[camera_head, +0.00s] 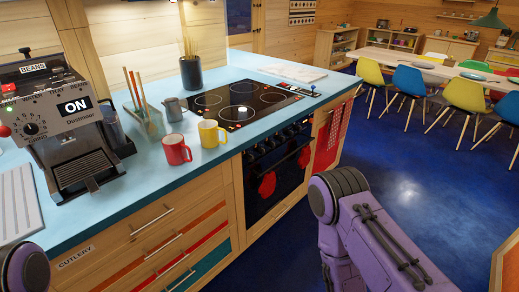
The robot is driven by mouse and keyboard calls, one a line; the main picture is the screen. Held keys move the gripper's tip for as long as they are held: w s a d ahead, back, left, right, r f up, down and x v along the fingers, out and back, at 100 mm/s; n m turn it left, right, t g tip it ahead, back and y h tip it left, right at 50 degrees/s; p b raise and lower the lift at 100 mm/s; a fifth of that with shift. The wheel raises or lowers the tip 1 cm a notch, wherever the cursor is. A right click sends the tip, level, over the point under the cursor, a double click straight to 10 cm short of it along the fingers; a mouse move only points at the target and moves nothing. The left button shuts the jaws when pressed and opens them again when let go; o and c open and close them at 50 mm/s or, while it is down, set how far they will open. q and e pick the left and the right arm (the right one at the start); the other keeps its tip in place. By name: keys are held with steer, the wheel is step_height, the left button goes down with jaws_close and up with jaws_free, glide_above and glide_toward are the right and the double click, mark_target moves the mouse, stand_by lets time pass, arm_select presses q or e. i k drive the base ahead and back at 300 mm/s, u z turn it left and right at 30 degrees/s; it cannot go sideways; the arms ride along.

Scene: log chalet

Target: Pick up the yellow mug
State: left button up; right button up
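The yellow mug (209,134) stands upright on the light blue counter, near its front edge. A red mug (176,150) stands just to its left and nearer to me, and a grey mug (174,109) stands behind them. No gripper touches the yellow mug. Part of my purple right arm shows at the lower right, in front of the oven and over the floor. Only a small dark piece of my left arm shows in the lower left corner. Both grippers are outside the picture.
A coffee machine (67,125) stands on the counter at left, beside a holder with sticks (142,112). A black cooktop (240,102) lies behind and right of the mugs, with a dark utensil pot (191,72) behind. Below are drawers and an oven (277,170).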

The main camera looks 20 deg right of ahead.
mark_target(209, 129)
steer(key=k, duration=0.45)
steer(key=z, duration=1.25)
steer(key=i, duration=1.75)
steer(key=u, duration=0.75)
